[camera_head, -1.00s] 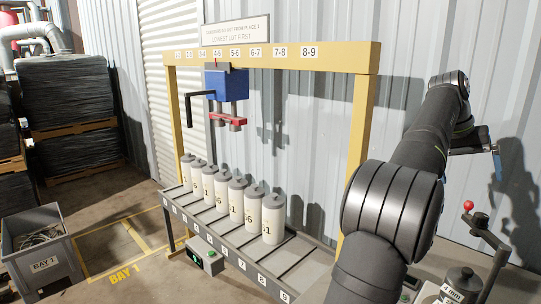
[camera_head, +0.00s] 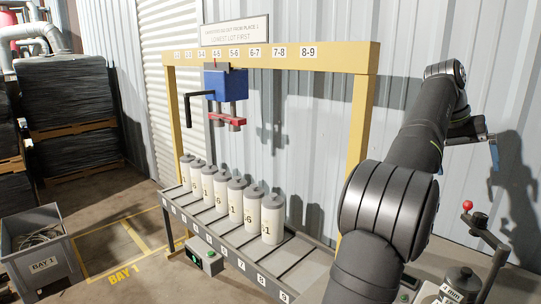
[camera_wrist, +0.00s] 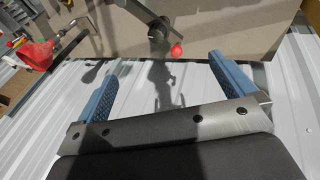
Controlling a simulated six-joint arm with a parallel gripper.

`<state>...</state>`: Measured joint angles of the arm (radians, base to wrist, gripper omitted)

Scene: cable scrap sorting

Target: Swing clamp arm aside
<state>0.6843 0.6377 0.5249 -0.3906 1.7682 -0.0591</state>
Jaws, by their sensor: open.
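A dark clamp arm (camera_head: 488,236) with a red ball knob (camera_head: 467,205) stands at the right edge in the head view, over a dark grey cylinder marked 4 mm (camera_head: 462,281). In the wrist view the red knob (camera_wrist: 177,50) shows between and beyond the blue fingertips, with a dark rod (camera_wrist: 140,12) beside it. My gripper (camera_wrist: 162,70) is open, its fingers wide apart and empty. In the head view my gripper (camera_head: 494,154) is above and right of the knob, apart from it. The lower part of the clamp is partly cut off by the frame edge.
A yellow gantry (camera_head: 366,120) with a blue unit (camera_head: 226,86) stands over a sloped rack (camera_head: 295,270) holding several grey cylinders. A grey bin (camera_head: 40,270) is at the left. The corrugated wall (camera_head: 430,50) is close behind my arm. A red object (camera_wrist: 38,52) shows in the wrist view.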

